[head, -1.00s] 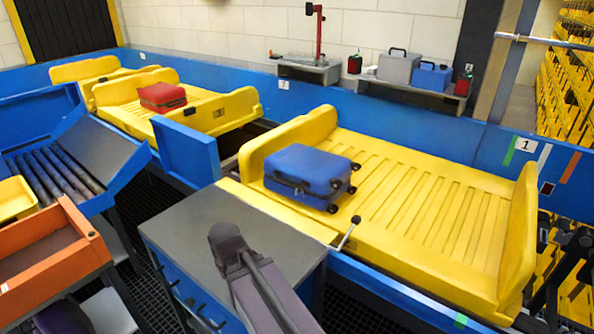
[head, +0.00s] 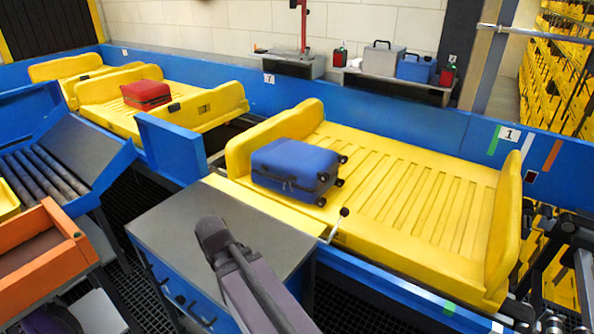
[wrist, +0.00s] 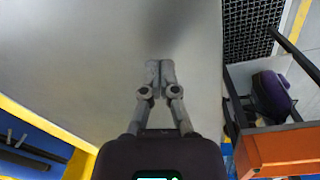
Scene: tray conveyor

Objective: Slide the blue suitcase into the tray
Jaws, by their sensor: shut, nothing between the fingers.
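The blue suitcase (head: 295,166) lies flat in the head view on the left part of the large yellow tray (head: 425,265), close to its raised left end wall. Its dark wheels point right and its handle side faces the near edge. My gripper (wrist: 160,64) shows in the wrist view, with its fingers together and nothing between them. It is over a plain grey surface (wrist: 75,60). The suitcase is not in the wrist view, and I cannot make out my fingertips in the head view.
A grey-topped blue cabinet (head: 215,255) stands in front of the tray. A red suitcase (head: 146,95) lies on another yellow tray behind. An orange bin (head: 75,238) is at left. The large tray's right part is bare.

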